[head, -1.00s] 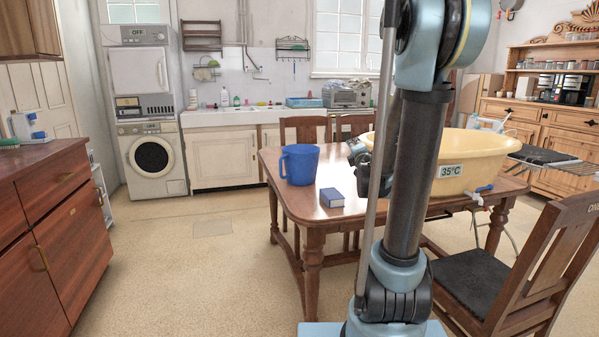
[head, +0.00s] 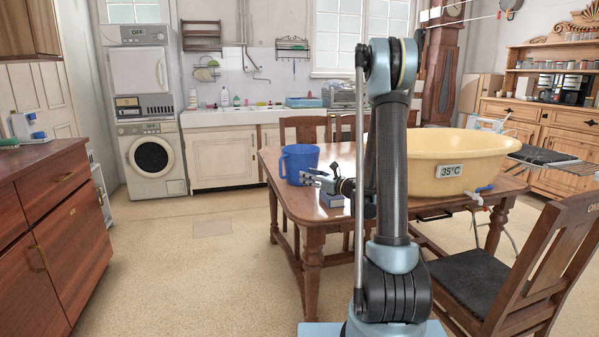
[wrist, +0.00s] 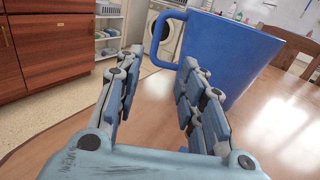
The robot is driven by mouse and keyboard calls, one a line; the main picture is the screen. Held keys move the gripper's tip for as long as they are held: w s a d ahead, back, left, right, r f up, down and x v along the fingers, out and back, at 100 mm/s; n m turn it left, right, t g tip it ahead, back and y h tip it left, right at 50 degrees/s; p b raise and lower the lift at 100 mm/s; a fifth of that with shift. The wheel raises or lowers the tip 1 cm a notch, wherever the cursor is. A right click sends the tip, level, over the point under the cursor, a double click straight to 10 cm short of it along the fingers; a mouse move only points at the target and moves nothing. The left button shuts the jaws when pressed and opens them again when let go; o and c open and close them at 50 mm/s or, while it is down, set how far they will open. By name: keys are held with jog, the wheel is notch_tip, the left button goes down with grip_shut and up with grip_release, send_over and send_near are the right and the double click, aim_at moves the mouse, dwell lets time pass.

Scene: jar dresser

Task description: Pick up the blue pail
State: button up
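The blue pail (head: 303,157) stands upright near the left end of the wooden table, its handle on the left side. My gripper (head: 306,180) is at the pail's near side, over the table, and points left. In the wrist view the gripper (wrist: 162,64) is open with nothing between its fingers. There the pail (wrist: 228,52) is beyond and to the right, partly hidden by the right finger. Its handle lines up with the gap between the fingertips, farther off. I cannot tell whether the right finger touches the pail.
A large yellow tub (head: 470,150) fills the table's right part. Chairs stand around the table. A dark red cabinet (head: 60,230) is at the left, with open floor (head: 190,270) between.

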send_near(281, 174)
jog(key=w+a+r, duration=0.1)
jog(key=w+a, duration=0.1)
jog(key=w, duration=0.1)
jog(key=w+a+r, duration=0.1)
jog(key=shift+w+a+r, duration=0.2)
jog(key=shift+w+r, duration=0.1)
jog(key=shift+s+x, duration=0.2)
jog(key=shift+x, duration=2.4)
jog(key=shift+a+f, duration=0.1)
jog(key=shift+a, duration=0.05)
grip_shut()
